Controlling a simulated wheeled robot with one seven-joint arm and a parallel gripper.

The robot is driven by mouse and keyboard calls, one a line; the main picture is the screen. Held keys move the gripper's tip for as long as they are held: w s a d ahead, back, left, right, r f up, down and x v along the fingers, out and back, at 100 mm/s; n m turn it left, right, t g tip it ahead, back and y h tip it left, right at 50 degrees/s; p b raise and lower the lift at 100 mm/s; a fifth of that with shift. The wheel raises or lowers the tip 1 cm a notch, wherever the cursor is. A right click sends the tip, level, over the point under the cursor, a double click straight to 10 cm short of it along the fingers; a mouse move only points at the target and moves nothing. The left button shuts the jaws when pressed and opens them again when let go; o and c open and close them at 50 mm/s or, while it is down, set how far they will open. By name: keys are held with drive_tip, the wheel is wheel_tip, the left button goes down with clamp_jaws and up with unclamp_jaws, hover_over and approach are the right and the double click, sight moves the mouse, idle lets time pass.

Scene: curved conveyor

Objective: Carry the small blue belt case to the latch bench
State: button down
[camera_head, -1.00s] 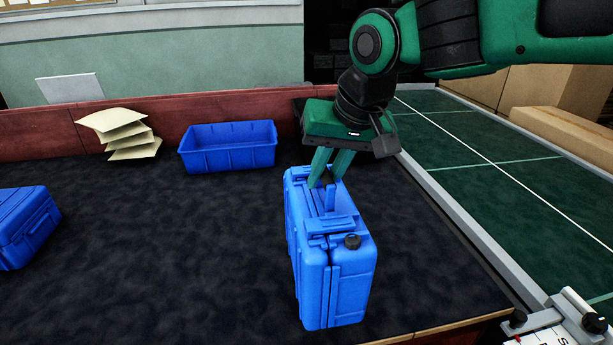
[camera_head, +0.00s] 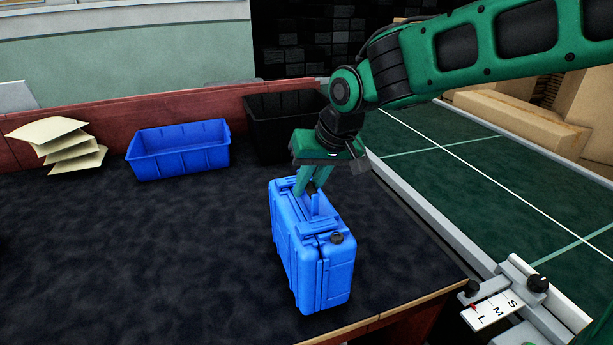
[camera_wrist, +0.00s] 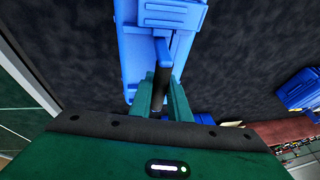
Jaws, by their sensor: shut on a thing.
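The small blue case (camera_head: 312,248) is upright over the dark mat of the bench, near its front right corner. I cannot tell whether its base touches the mat. My gripper (camera_head: 312,190) is above the case and shut on its handle. In the wrist view the green fingers of my gripper (camera_wrist: 162,98) close on the handle bar, and the blue case (camera_wrist: 143,50) extends away beyond them. The fingertips are partly hidden by the case top in the head view.
A blue open bin (camera_head: 180,150), a black bin (camera_head: 285,120) and stacked cream sheets (camera_head: 62,146) stand along the back. A green conveyor belt (camera_head: 480,165) with a metal rail runs at right. An S-M-L scale (camera_head: 492,310) sits at the near corner. The bench's left middle is clear.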

drive_tip(key=shift+f, duration=0.5)
drive_tip(key=c, duration=1.7)
unclamp_jaws()
drive_tip(key=shift+f, duration=0.1)
drive_tip(key=shift+o, duration=0.2)
drive_tip(key=v, duration=1.2)
